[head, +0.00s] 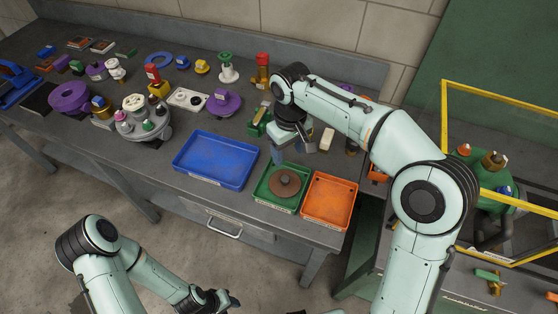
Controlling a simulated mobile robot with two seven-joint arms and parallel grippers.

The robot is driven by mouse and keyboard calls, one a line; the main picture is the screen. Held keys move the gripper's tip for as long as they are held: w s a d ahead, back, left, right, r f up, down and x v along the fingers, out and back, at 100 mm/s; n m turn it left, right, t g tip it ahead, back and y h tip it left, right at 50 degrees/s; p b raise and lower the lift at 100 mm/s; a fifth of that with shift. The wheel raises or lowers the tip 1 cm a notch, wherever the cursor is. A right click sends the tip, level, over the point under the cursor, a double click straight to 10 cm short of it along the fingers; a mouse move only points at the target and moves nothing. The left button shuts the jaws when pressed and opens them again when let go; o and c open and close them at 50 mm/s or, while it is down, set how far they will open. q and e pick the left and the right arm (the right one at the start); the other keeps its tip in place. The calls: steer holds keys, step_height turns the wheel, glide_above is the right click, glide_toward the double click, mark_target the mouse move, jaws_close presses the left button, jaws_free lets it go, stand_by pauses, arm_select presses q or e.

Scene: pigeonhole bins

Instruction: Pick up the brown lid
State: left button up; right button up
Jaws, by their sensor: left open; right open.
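The brown lid (285,183), a round brown disc with a small knob in its middle, lies in the green tray (262,196) near the front edge of the bench. My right gripper (277,156) points down just behind the lid, above the back of the green tray, apart from the lid as far as I can tell. It is open, and its fingers are small and partly hidden by my arm. My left gripper (230,298) is open and low at the bottom of the head view, in front of the bench and far from the lid.
A blue tray (215,160) is left of the green tray and an orange tray (328,201) is right of it; both look empty. Several coloured parts crowd the back and left of the bench (130,165). A yellow frame (445,120) stands at the right.

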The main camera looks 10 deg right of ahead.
steer(key=b, duration=0.1)
glide_above(285, 178)
steer(key=s, duration=0.1)
steer(key=f, duration=0.7)
steer(key=shift+d+f, duration=0.25)
steer(key=f, duration=0.3)
steer(key=w+f, duration=0.1)
steer(key=f, duration=0.1)
steer(key=shift+a+f, duration=0.2)
steer(key=shift+f, duration=0.15)
arm_select(q)
steer(key=shift+s+f, duration=0.8)
arm_select(e)
jaws_close()
